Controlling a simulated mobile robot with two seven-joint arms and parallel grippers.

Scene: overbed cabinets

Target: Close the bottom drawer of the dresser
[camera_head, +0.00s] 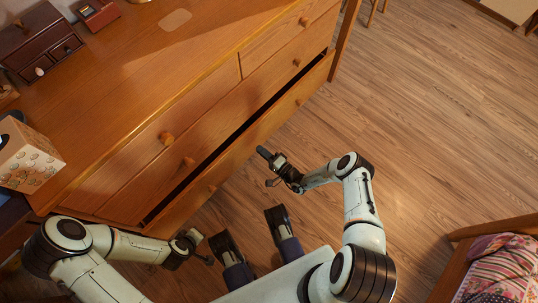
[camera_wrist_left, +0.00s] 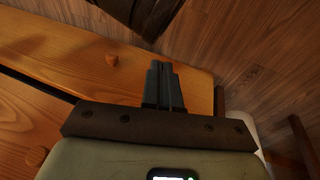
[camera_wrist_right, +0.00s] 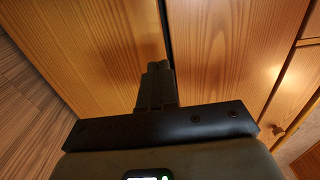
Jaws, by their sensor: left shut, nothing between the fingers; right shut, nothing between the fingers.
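The wooden dresser (camera_head: 130,125) fills the left of the head view. Its bottom drawer (camera_head: 240,155), with two round knobs, stands slightly out, with a dark gap above its front. My right gripper (camera_head: 264,154) is shut and empty, close to the middle of that drawer front; contact is unclear. In the right wrist view its fingers (camera_wrist_right: 157,80) point at a wooden panel. My left gripper (camera_head: 207,258) is shut and empty, low in front of the drawer's near end. In the left wrist view its fingers (camera_wrist_left: 163,82) overlap a wooden front with a knob.
A tissue box (camera_head: 28,158) and a dark wooden box (camera_head: 38,42) stand on the dresser top. A bed with a patterned cover (camera_head: 502,268) is at the lower right. The wooden floor (camera_head: 430,120) to the right is clear.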

